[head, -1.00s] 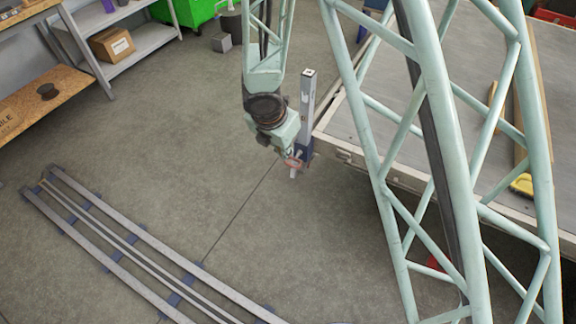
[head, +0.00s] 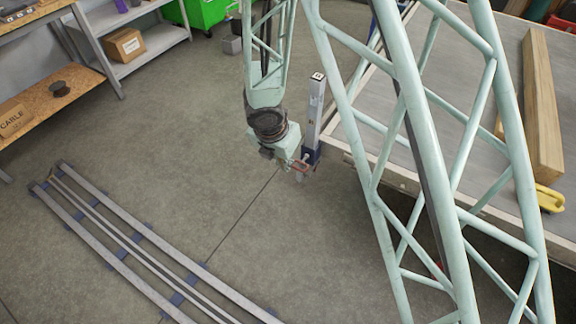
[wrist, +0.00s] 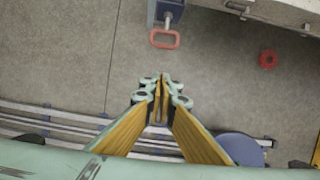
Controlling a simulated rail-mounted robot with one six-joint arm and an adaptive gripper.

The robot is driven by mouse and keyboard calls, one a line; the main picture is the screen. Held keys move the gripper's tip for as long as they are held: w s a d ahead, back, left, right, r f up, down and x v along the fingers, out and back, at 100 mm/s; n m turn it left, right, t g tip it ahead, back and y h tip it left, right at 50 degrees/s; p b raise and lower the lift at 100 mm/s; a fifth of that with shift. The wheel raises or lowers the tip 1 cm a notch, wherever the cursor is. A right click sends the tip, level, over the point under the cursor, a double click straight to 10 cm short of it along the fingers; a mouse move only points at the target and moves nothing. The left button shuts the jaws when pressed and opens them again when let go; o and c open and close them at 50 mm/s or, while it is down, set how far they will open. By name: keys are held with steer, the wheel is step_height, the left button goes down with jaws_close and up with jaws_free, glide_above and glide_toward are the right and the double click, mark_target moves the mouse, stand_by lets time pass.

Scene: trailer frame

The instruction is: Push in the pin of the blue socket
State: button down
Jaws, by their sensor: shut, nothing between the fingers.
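The blue socket (head: 311,154) sits at the trailer's corner, at the foot of an upright grey post (head: 315,105). It also shows at the top of the wrist view (wrist: 153,13). Its pin has a red loop handle (wrist: 165,39), which sticks out from the socket toward my gripper. My gripper (wrist: 161,82) is shut and empty. In the wrist view its tips lie below the handle, with a visible gap of floor between them. In the head view the gripper is beside the socket, partly overlapping the handle; the exact depth is unclear.
The trailer bed (head: 470,75) stands to the right, with a wooden beam (head: 541,105) on it. Metal rails (head: 150,245) lie on the floor at left. A red ring-like thing (wrist: 268,59) shows right of the handle.

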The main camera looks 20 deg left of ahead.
mark_target(295, 168)
steer(key=w+d+f+b, duration=0.1)
steer(key=w+f+b, duration=0.2)
steer(key=w+f, duration=0.3)
steer(key=shift+s+b+x, duration=0.35)
steer(key=shift+b+x, duration=0.05)
steer(key=shift+x, duration=1.6)
steer(key=shift+f, duration=0.1)
steer(key=shift+d, duration=0.1)
